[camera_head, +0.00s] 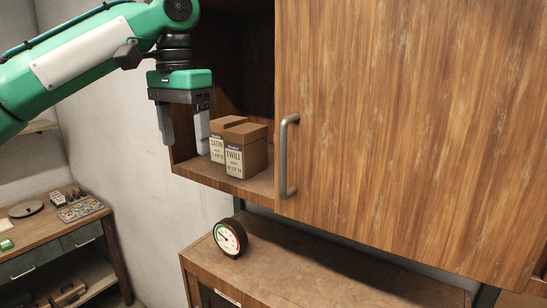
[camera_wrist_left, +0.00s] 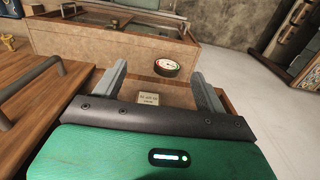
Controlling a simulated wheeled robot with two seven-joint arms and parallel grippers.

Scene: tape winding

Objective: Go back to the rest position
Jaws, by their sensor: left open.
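My left gripper (camera_head: 184,130) is open and points down in front of the open part of the wall cabinet (camera_head: 228,185). Its fingers also show in the left wrist view (camera_wrist_left: 160,88), apart with nothing gripped. A box labelled SATIN (camera_head: 217,143) and a box labelled TWILL (camera_head: 246,152) stand upright side by side on the cabinet shelf. The right finger overlaps the left edge of the SATIN box in the head view; I cannot tell whether they touch. A box with a pale label (camera_wrist_left: 149,99) shows between the fingers in the wrist view. My right gripper is not in view.
A closed wooden door (camera_head: 410,110) with a metal handle (camera_head: 284,155) covers the cabinet's right side. Below, a round gauge (camera_head: 230,238) stands on a lower cabinet (camera_head: 310,268). A workbench (camera_head: 50,233) with small items stands at the left. Bare wall and open air lie between them.

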